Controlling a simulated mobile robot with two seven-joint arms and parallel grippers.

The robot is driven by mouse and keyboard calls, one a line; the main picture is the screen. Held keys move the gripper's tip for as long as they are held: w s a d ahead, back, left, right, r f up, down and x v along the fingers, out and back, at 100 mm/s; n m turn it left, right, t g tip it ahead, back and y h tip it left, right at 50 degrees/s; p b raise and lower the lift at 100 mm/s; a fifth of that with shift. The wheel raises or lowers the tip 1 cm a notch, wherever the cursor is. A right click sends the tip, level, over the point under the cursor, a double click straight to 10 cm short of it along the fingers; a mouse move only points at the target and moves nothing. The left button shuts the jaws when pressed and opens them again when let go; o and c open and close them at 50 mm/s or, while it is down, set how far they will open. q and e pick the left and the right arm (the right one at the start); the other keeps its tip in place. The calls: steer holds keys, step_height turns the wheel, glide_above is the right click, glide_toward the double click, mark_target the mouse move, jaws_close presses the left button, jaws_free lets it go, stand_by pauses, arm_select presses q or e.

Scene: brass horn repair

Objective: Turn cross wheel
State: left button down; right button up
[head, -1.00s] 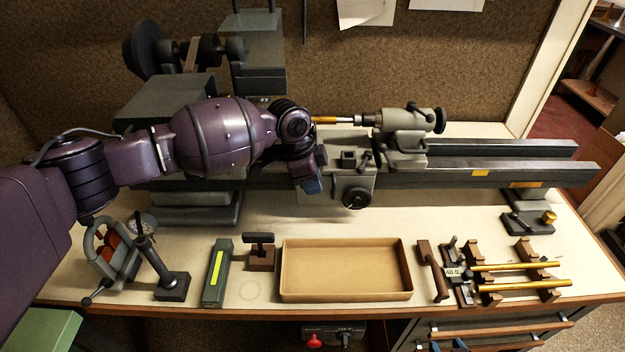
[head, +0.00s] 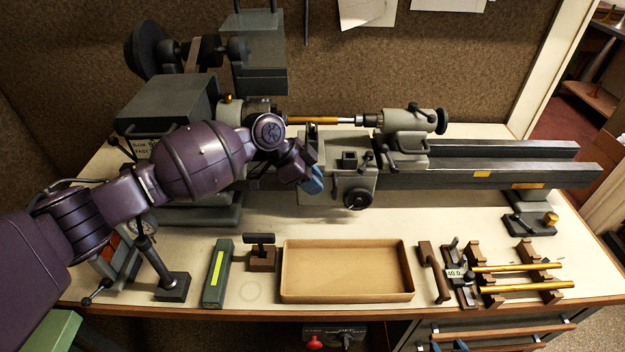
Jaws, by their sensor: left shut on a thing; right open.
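The grey lathe carriage (head: 335,180) sits on the bed, with a dark round handwheel (head: 357,198) on its front in plain view. My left gripper (head: 313,182) is at the carriage's left front edge, left of that handwheel and apart from it. Its blue fingertips point down and to the right. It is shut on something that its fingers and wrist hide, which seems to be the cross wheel. A brass rod (head: 318,120) runs between the headstock and the tailstock (head: 405,122), behind the gripper. My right gripper is not in view.
A cardboard tray (head: 347,297) lies in front of the lathe. A green block with a yellow stripe (head: 216,273) and a dark stand (head: 173,287) are left of it. Brass tubes (head: 525,288) rest on wooden supports at right. The bench is clear between lathe and tray.

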arm_select(q)
steer(key=shift+s+d+f, duration=0.15)
steer(key=shift+s+f, duration=0.15)
steer(key=shift+s, duration=0.15)
steer(key=c, duration=1.3)
jaws_free()
steer(key=shift+o, duration=0.7)
steer(key=shift+s+r, duration=0.1)
steer(key=shift+r, duration=0.1)
steer(key=shift+w, duration=0.2)
steer(key=shift+r, duration=0.15)
steer(key=shift+r, duration=0.5)
step_height(320, 180, up, 19)
steer(key=b, duration=0.2)
